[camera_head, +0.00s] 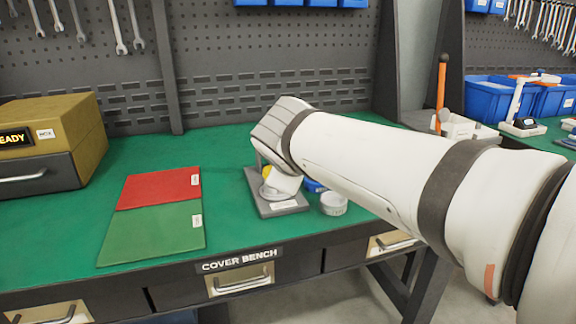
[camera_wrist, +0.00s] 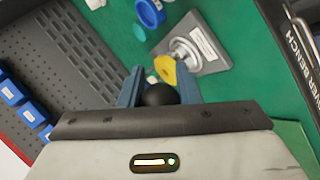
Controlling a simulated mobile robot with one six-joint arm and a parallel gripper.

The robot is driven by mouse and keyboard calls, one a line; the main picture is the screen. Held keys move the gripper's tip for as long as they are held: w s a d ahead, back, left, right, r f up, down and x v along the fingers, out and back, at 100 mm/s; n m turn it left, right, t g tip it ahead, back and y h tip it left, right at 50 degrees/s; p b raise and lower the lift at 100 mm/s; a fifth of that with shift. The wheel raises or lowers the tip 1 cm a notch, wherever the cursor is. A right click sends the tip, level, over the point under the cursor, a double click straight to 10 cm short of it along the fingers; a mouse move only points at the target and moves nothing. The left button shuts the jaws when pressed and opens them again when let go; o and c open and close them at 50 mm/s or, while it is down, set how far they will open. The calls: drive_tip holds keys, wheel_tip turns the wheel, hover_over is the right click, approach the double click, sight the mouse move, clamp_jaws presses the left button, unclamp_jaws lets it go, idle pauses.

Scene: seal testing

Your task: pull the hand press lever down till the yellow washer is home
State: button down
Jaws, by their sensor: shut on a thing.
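The hand press stands on a grey base plate (camera_head: 285,209) on the green bench, mostly hidden behind my arm in the head view. In the wrist view the plate (camera_wrist: 212,58) carries a pale round fitting (camera_wrist: 184,52). A yellow round piece (camera_wrist: 165,69), which looks like the yellow washer, shows just beyond my fingertips; a bit of yellow (camera_head: 267,171) also shows in the head view. I cannot tell whether it is seated. My gripper (camera_wrist: 160,86) is shut on a black ball knob (camera_wrist: 160,95), apparently the lever's. The rest of the lever is hidden.
A white ribbed cup (camera_head: 333,203) stands right of the plate, with a blue ring-shaped piece (camera_wrist: 150,12) near it. A red mat (camera_head: 160,188) and a green mat (camera_head: 150,233) lie to the left. A yellow-and-black box (camera_head: 70,135) stands at far left.

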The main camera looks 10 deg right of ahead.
drive_tip(key=shift+a, duration=0.15)
drive_tip(key=c, duration=1.1)
unclamp_jaws()
drive_tip(key=shift+a, duration=0.1)
drive_tip(key=shift+o, duration=0.2)
wheel_tip(320, 180, up, 10)
drive_tip(key=p, duration=0.4)
